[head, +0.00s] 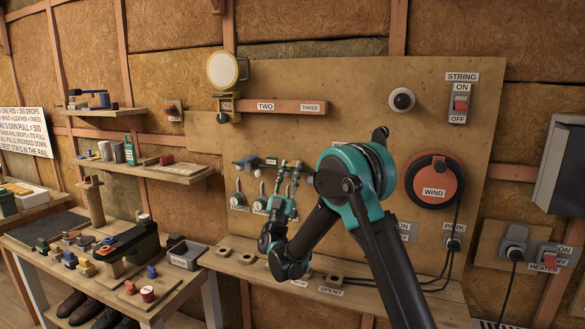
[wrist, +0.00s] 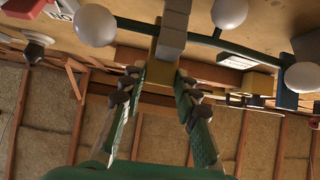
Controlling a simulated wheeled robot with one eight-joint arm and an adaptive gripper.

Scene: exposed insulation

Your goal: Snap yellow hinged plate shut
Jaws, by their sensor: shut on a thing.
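My gripper (head: 288,175) reaches a small rack of bars and white balls on the wall board. In the wrist view its two green fingers (wrist: 160,82) are shut on a yellow piece (wrist: 166,72) with a grey block (wrist: 173,30) beside it. The fingers partly hide this piece, and I cannot tell whether it is the hinged plate. A round cream disc (head: 222,70) with a yellowish rim stands out at the upper left of the board, apart from my gripper. A yellow and dark box (head: 227,108) sits below it.
A green bar (wrist: 205,38) with white balls (wrist: 96,25) crosses close to my fingers. Lever switches (head: 240,200) are left of my gripper. A shelf with holes (head: 330,292) runs below. A cluttered workbench (head: 190,275) stands at left.

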